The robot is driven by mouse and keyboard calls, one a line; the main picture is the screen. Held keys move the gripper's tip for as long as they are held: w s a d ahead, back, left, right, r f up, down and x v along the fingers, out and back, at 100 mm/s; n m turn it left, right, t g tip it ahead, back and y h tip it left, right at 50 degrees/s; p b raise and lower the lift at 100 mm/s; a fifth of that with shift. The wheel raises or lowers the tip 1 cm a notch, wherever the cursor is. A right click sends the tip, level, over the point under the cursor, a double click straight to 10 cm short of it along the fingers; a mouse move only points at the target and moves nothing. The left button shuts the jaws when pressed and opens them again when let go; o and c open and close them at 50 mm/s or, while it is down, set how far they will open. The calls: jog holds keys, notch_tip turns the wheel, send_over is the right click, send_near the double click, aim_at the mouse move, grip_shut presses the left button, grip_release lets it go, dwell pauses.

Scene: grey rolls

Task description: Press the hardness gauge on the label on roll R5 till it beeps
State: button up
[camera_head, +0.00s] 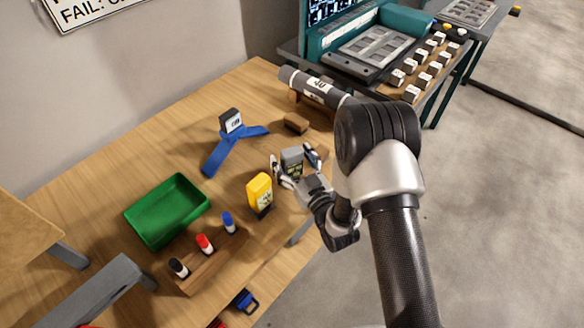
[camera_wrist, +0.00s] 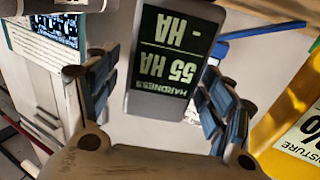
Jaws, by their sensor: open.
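The hardness gauge (camera_head: 291,158) is a grey box standing near the table's right edge. In the wrist view its dark display (camera_wrist: 171,62) shows upside down and reads "HARDNESS 55 HA" with "- HA" on the other line. My gripper (camera_head: 294,163) is open, with one finger on each side of the gauge; the wrist view shows gaps between the fingers and the gauge. A dark grey roll (camera_head: 292,77) lies at the table's far right end. It bears a white label (camera_head: 318,86) with dark print. I cannot read whether it is R5.
A yellow moisture meter (camera_head: 260,189) stands close left of my gripper. A blue three-armed stand (camera_head: 218,155) with a small display, a brown block (camera_head: 296,123), a green tray (camera_head: 149,232) and a wooden marker rack (camera_head: 210,264) share the table. A teal machine (camera_head: 380,30) stands beyond.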

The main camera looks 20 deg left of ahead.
jog(key=shift+c, duration=0.2)
jog(key=c, duration=1.4)
jog(key=shift+r, duration=0.1)
jog(key=shift+c, duration=0.2)
